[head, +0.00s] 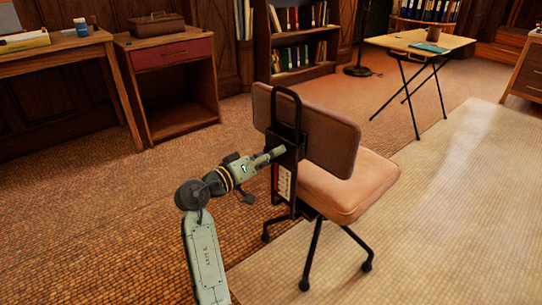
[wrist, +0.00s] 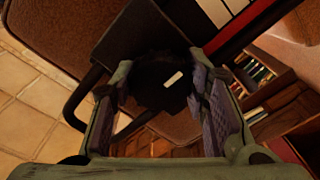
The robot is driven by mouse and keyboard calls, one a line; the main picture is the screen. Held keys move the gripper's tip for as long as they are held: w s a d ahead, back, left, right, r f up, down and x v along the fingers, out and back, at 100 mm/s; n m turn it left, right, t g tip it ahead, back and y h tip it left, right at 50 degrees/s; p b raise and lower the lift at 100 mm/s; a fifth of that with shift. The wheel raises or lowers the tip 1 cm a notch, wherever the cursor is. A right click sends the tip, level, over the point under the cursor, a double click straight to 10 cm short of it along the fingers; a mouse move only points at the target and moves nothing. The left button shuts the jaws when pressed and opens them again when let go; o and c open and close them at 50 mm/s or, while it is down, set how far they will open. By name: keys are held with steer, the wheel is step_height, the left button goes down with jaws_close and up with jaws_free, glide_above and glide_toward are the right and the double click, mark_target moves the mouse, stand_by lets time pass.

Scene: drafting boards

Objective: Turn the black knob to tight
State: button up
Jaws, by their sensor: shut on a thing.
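The black knob (wrist: 160,92) is a dark round shape with a short white mark on its face. It sits between the two purple-padded fingers of my gripper (wrist: 163,98) in the wrist view. My gripper (head: 272,155) is shut on the knob at the back of the brown office chair (head: 350,185). In the head view the gripper hides the knob. A black upright bracket (head: 293,141) with a looped top runs behind the chair's backrest (head: 332,138). A white and red label strip (head: 284,183) is on the bracket below the gripper.
A wooden desk (head: 60,52) and a cabinet with a red drawer (head: 172,55) stand at the left. A bookshelf (head: 300,72) is at the back. A folding table (head: 412,42) stands at the right. The tiled floor around the chair is mostly clear.

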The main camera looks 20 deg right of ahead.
steer(key=o, duration=1.2)
steer(key=shift+c, duration=0.2)
steer(key=shift+a, duration=0.1)
steer(key=v, duration=1.2)
